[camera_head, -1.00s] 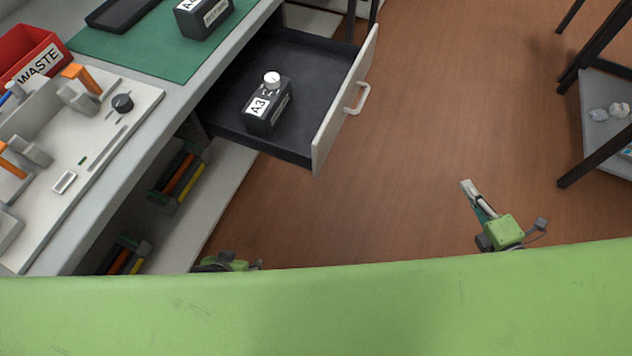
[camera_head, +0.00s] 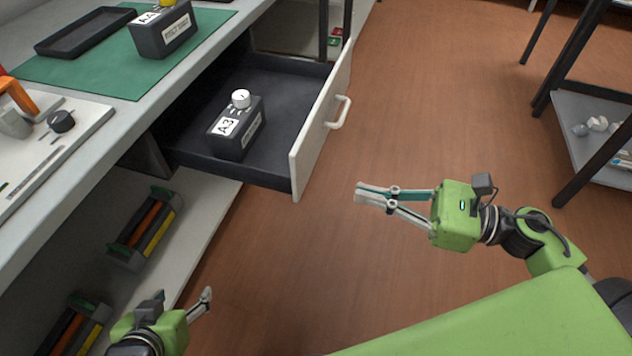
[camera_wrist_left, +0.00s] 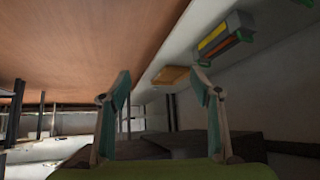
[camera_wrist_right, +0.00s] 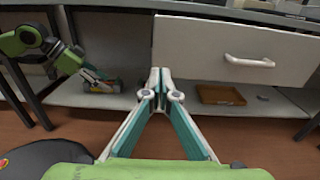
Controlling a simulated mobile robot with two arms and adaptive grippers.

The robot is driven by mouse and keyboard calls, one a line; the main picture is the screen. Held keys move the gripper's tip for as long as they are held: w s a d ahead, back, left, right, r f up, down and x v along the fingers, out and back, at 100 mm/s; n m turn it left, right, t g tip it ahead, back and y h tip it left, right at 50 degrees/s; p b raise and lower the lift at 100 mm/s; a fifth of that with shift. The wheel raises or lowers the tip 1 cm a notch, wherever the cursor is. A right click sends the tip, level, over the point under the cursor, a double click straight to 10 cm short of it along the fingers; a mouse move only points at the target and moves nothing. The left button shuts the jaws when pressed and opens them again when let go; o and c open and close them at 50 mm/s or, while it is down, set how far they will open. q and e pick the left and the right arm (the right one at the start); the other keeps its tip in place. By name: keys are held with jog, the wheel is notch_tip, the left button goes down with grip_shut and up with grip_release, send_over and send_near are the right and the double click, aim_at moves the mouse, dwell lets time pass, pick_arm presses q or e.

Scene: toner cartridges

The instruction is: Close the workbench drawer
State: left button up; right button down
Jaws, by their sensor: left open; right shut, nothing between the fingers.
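The workbench drawer (camera_head: 275,125) is pulled out, with a dark inside, a pale front panel and a white handle (camera_head: 340,112). A dark cartridge box labelled A3 (camera_head: 237,130) with a white knob stands in it. The drawer front (camera_wrist_right: 225,45) also shows in the right wrist view, facing my right gripper. My right gripper (camera_head: 359,193) is shut and empty, right of the drawer front and apart from it, pointing left. My left gripper (camera_head: 183,298) is open and empty, low beside the bench's lower shelf; its fingers (camera_wrist_left: 164,85) are apart in the left wrist view.
A green mat (camera_head: 110,62) with a black tray (camera_head: 85,32) and another labelled box (camera_head: 162,32) lies on the workbench top. Cartridges (camera_head: 145,225) sit on the lower shelf. A dark-framed rack (camera_head: 590,120) stands at the right. The floor between is clear.

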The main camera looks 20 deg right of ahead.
aim_at(301, 177)
jog(key=x, duration=0.7)
jog(key=shift+w+a, duration=0.15)
jog(key=shift+x, duration=0.8)
pick_arm(q)
jog(key=shift+w+d+r+t, duration=0.15)
jog(key=shift+w+r+t, duration=0.15)
jog(key=shift+w, duration=0.15)
jog(key=shift+s+f, duration=0.1)
jog(key=shift+s, duration=0.05)
pick_arm(e)
jog(key=shift+w+a, duration=0.15)
